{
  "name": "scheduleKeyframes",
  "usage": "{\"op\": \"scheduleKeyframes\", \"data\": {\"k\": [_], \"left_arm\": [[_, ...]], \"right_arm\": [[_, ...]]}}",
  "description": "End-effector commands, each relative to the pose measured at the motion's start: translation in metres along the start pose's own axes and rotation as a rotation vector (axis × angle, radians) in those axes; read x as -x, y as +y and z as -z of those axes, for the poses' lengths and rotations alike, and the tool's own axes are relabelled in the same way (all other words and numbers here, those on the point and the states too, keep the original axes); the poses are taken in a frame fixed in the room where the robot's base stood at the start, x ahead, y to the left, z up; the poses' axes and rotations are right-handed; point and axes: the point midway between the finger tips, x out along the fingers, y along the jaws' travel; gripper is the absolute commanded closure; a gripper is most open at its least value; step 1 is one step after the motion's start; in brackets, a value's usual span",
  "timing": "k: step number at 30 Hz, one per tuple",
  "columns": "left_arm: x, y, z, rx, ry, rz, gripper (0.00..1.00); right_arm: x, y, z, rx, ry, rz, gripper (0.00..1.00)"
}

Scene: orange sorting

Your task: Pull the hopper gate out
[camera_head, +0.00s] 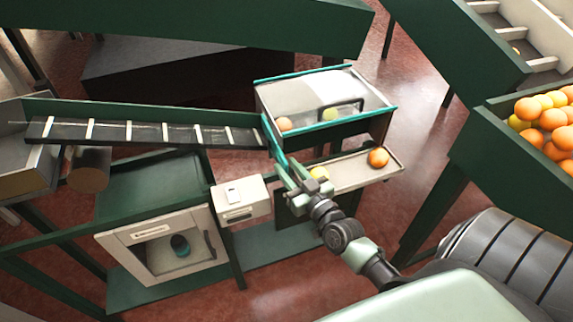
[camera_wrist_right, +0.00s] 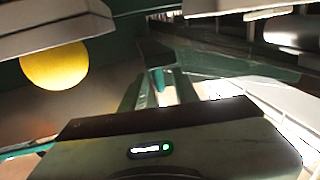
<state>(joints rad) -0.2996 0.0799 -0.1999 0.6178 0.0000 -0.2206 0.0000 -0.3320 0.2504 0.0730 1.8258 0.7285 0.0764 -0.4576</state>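The hopper (camera_head: 375,104) is a clear-lidded box with a teal rim, at the upper middle of the head view. A teal strip (camera_head: 270,133) at its left end looks like the gate. My right gripper (camera_head: 287,170) is at the lower end of this strip. In the right wrist view, a small teal piece (camera_wrist_right: 158,78) shows between the two greenish fingers of my right gripper (camera_wrist_right: 160,82). I cannot tell whether the fingers press on it. My left gripper is not in view.
A pale tray (camera_head: 345,182) with an orange (camera_head: 378,157) and a yellow fruit (camera_head: 319,173) is beside my right gripper. A dark slatted conveyor (camera_head: 145,131) runs left from the hopper. A white control box (camera_head: 241,199) stands just left of the gripper. A fruit-filled bin (camera_head: 480,110) is at right.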

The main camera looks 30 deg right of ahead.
Motion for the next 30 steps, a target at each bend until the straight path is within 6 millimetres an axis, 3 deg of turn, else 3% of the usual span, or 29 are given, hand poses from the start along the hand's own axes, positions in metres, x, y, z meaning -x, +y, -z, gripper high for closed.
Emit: {"op": "scheduleKeyframes", "data": {"k": [11,15,30], "left_arm": [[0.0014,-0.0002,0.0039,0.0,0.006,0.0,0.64],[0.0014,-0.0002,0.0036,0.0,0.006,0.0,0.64],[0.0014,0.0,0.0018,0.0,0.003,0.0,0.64]], "right_arm": [[-0.0092,0.0,-0.0005,0.0,-0.002,0.0,0.7],[-0.0091,-0.0002,-0.0005,0.0,-0.001,0.001,1.0],[-0.009,-0.0018,-0.0006,0.001,-0.003,0.004,1.0]]}}
